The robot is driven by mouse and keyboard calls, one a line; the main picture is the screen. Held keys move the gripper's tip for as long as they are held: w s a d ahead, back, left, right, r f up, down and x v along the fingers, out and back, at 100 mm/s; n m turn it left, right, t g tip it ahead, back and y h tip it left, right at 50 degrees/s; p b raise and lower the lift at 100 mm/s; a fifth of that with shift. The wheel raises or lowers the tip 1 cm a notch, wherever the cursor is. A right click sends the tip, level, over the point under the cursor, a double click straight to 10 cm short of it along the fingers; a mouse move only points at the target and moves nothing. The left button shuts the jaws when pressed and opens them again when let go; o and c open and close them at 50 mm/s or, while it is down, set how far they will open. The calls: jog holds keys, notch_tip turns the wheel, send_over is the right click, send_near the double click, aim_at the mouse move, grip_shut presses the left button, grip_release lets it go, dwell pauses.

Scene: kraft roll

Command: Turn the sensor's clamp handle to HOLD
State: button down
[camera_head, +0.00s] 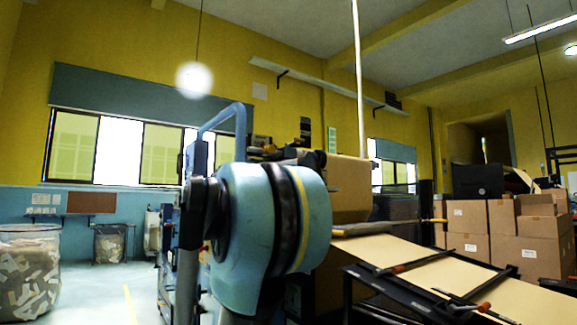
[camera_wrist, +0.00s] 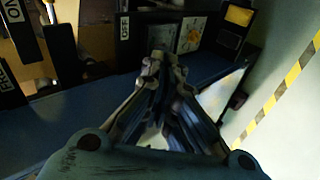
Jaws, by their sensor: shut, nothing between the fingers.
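My gripper (camera_wrist: 158,62) shows in the wrist view with its fingers together and nothing between them. The fingertips are in front of a dark panel edge, just right of an OFF label (camera_wrist: 124,27). A partly cut-off label reading FRE (camera_wrist: 4,76) is at the left edge, on a dark upright plate. A black bar (camera_wrist: 62,52) stands right of it, apart from my fingers; I cannot tell whether it is the clamp handle. No HOLD label is readable. In the head view my own arm hides the gripper.
An ON label (camera_wrist: 14,14) is at the wrist view's top left. In the head view, the kraft roll (camera_head: 348,188) is behind my arm, a brown sheet (camera_head: 400,252) slopes down over black rails to the right, and cardboard boxes (camera_head: 530,240) are stacked beyond.

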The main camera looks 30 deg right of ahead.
jog(key=w+d+r+h, duration=0.3)
jog(key=w+d+r, duration=0.15)
jog(key=r, duration=0.65)
jog(key=w+d+r+h, duration=0.3)
jog(key=w+r, duration=0.2)
jog(key=r, duration=0.6)
jog(key=w+d+r+h, duration=0.3)
jog(key=w+d+r, duration=0.1)
jog(key=r, duration=0.8)
send_near(296, 161)
jog(key=shift+n+g, duration=0.4)
jog(key=d, duration=0.6)
jog(key=shift+w+d+r, duration=0.3)
jog(key=shift+d+r, duration=0.05)
jog(key=shift+d, duration=0.05)
